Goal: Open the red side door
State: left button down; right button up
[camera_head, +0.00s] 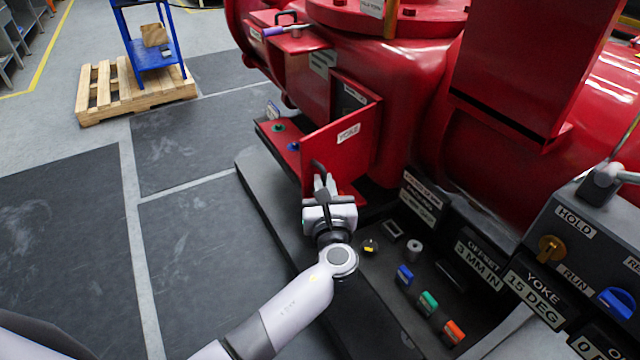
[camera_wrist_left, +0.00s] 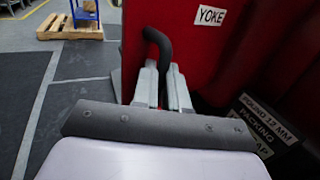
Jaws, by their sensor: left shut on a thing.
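The red side door (camera_head: 345,150), labelled YOKE, stands swung out from the red valve body, with a dark opening behind it. It also fills the upper middle of the left wrist view (camera_wrist_left: 220,60). Its black curved handle (camera_head: 318,167) is on the door's outer face near the free edge. My left gripper (camera_head: 324,186) is shut on the handle, which shows between its fingers in the left wrist view (camera_wrist_left: 163,82). My right gripper is not in view.
A dark console with coloured knobs (camera_head: 428,302) lies right of my left arm. A control box (camera_head: 575,250) stands at the far right. A wooden pallet (camera_head: 130,92) with a blue stand (camera_head: 160,45) is at the back left. The floor on the left is clear.

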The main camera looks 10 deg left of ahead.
pick_arm(q)
jog(key=shift+w+d+r, duration=0.2)
jog(key=shift+d+r, duration=0.15)
jog(key=shift+d, duration=0.05)
jog(key=c, duration=1.2)
grip_release()
jog(key=shift+w+f, duration=0.1)
jog(key=shift+w, duration=0.05)
jog(key=shift+o, duration=0.2)
jog(key=shift+w+f, duration=0.1)
jog(key=shift+a+f, duration=0.1)
jog(key=shift+a, duration=0.1)
